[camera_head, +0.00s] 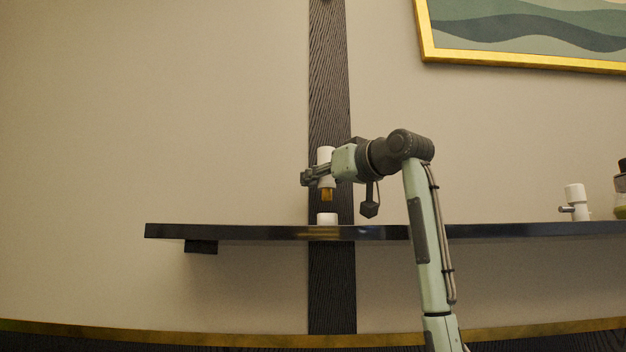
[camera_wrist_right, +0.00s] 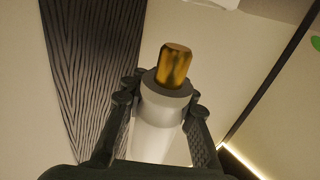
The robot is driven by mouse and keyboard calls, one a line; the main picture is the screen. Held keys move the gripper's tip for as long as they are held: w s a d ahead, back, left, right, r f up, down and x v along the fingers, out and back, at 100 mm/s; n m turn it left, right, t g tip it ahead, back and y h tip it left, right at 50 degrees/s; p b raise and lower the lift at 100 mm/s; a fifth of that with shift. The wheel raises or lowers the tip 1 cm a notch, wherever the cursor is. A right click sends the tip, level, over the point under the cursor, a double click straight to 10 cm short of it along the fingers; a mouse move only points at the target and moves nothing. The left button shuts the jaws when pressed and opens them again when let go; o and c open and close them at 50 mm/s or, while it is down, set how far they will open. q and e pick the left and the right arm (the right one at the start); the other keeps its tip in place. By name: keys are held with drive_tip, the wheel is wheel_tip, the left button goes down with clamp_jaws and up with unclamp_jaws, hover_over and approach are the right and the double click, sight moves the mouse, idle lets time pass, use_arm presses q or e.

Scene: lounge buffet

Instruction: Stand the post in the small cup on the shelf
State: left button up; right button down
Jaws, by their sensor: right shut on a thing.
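The post (camera_head: 325,155) is a white cylinder with a gold end (camera_head: 327,195) that points down. My right gripper (camera_head: 317,176) is shut around its white body and holds it about upright. In the right wrist view the post (camera_wrist_right: 160,125) sits between both fingers (camera_wrist_right: 161,102), with its gold end toward the top of the picture. The small white cup (camera_head: 327,219) stands on the dark shelf (camera_head: 250,232), below the post. A clear gap shows between the gold end and the cup's rim. The cup's inside is hidden. My left gripper is out of view.
A white object with a side knob (camera_head: 575,203) and dark-topped jars (camera_head: 620,190) stand at the shelf's right. The shelf left of the cup is bare. A dark wood strip (camera_head: 330,60) runs up the wall behind; a gold-framed picture (camera_head: 530,60) hangs upper right.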

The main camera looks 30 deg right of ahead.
drive_tip(key=shift+f+b, duration=0.35)
drive_tip(key=shift+f, duration=0.2)
drive_tip(key=c, duration=1.2)
unclamp_jaws()
drive_tip(key=shift+o, duration=0.2)
drive_tip(key=s, duration=0.8)
drive_tip(key=s+d, duration=0.1)
drive_tip(key=s, duration=0.3)
